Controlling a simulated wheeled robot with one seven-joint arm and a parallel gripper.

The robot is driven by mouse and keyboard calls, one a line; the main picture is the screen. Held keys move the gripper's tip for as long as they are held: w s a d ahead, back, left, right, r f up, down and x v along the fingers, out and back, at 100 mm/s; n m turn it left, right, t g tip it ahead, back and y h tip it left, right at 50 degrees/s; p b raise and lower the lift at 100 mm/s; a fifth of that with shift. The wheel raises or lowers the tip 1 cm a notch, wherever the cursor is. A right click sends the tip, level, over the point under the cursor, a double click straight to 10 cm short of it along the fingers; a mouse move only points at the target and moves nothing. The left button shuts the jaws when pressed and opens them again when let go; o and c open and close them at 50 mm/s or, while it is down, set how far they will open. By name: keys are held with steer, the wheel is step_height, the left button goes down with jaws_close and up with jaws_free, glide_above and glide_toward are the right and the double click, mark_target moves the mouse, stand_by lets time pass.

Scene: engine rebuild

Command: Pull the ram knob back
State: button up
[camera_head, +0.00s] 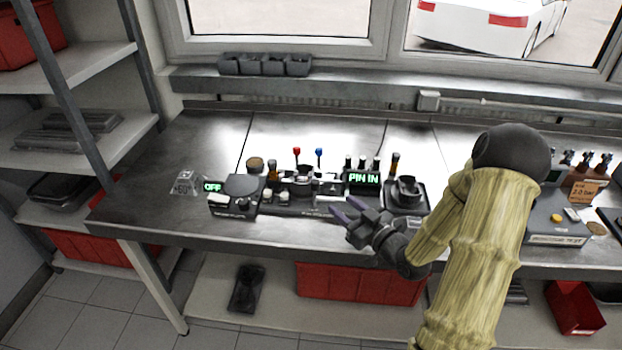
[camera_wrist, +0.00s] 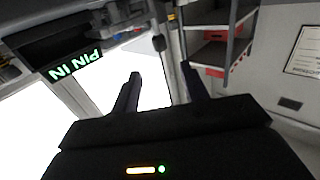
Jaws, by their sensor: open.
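A press-like bench fixture (camera_head: 304,186) stands on the metal bench, with a red-topped lever (camera_head: 297,152) and a blue-topped lever (camera_head: 319,153) behind it. I cannot tell which part is the ram knob. A display (camera_head: 364,179) right of the fixture reads "PIN IN" in green; it also shows upside down in the wrist view (camera_wrist: 76,66). My gripper (camera_head: 344,207) is open and empty, in front of the fixture near the bench's front edge, pointing left. In the wrist view my gripper's two dark fingers (camera_wrist: 160,85) stand apart with nothing between them.
A dark unit (camera_head: 243,186) with an "OFF" display (camera_head: 212,187) sits left of the fixture. A dark round-topped holder (camera_head: 406,190) stands to the right. Another test box (camera_head: 556,222) is farther right. The bench's left end is mostly clear; a shelf rack (camera_head: 70,90) stands left.

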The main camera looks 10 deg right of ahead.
mark_target(312, 181)
steer(key=p+x, duration=0.3)
steer(key=x, duration=1.1)
jaws_close()
